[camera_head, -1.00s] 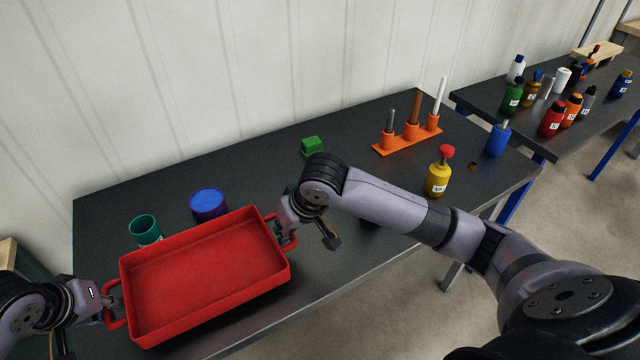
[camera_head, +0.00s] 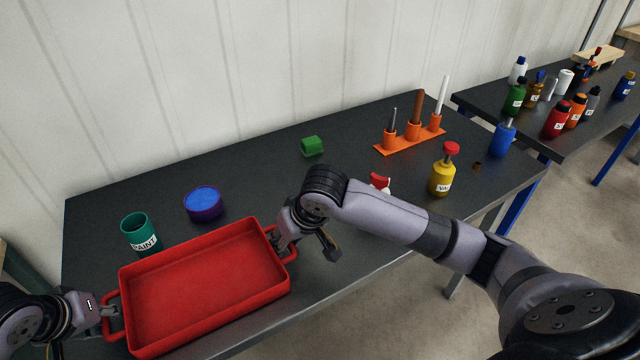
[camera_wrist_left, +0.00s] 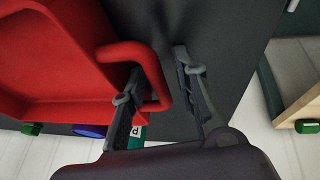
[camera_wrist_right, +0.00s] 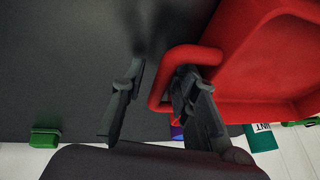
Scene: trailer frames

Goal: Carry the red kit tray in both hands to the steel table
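The red kit tray (camera_head: 205,285) is empty and sits over the front left of the dark metal-edged table (camera_head: 260,170); it appears to rest on it. My left gripper (camera_head: 107,308) is at its left handle. In the left wrist view its fingers (camera_wrist_left: 160,95) stand apart, one inside the handle loop (camera_wrist_left: 155,75) and one outside, with a gap to the bar. My right gripper (camera_head: 281,240) is at the right handle. In the right wrist view its fingers (camera_wrist_right: 155,95) also stand apart on either side of the handle bar (camera_wrist_right: 160,80).
A green paint can (camera_head: 139,234) and a blue tin (camera_head: 203,204) stand just behind the tray. A green block (camera_head: 312,146), an orange rack (camera_head: 410,141), a yellow bottle (camera_head: 442,172) and a blue bottle (camera_head: 502,138) stand farther right. A second table (camera_head: 530,128) holds several bottles.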

